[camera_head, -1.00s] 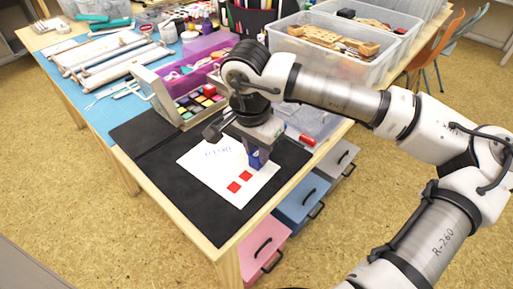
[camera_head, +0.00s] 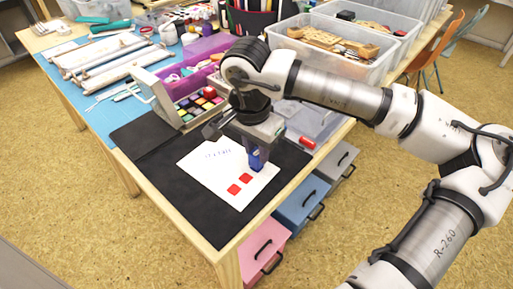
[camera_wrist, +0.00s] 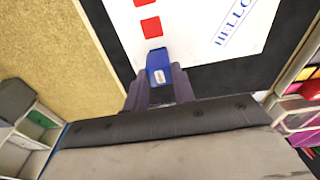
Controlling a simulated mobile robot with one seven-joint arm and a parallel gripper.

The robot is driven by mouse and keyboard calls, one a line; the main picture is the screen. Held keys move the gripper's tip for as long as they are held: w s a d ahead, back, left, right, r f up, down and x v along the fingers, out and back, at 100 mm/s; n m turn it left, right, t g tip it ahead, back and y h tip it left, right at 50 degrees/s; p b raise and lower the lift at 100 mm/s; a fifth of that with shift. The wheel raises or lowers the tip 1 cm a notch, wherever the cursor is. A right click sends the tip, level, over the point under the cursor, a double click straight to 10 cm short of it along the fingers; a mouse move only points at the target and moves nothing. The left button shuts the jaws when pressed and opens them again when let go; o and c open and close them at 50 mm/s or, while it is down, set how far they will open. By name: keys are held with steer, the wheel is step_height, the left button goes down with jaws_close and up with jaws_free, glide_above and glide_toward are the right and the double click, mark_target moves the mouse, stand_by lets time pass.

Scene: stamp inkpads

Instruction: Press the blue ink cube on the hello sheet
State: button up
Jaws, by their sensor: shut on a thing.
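My gripper (camera_wrist: 158,90) is shut on the blue ink cube (camera_wrist: 158,66). In the head view the blue cube (camera_head: 257,160) points down at the right side of the white hello sheet (camera_head: 213,172). The cube is at or just above the paper; I cannot tell if it touches. In the wrist view the sheet (camera_wrist: 190,30) shows blue HELLO lettering (camera_wrist: 237,22) and red squares (camera_wrist: 151,27) in line with the cube. Any paper under the cube is hidden.
The sheet lies on a black mat (camera_head: 150,165) at the table's front. A case of coloured ink cubes (camera_head: 190,105) stands behind it. A red marker (camera_head: 307,142) lies to the right. Clear plastic bins (camera_head: 330,50) stand at the back right.

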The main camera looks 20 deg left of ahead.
steer(key=shift+r+p, duration=1.65)
steer(key=shift+r, duration=1.15)
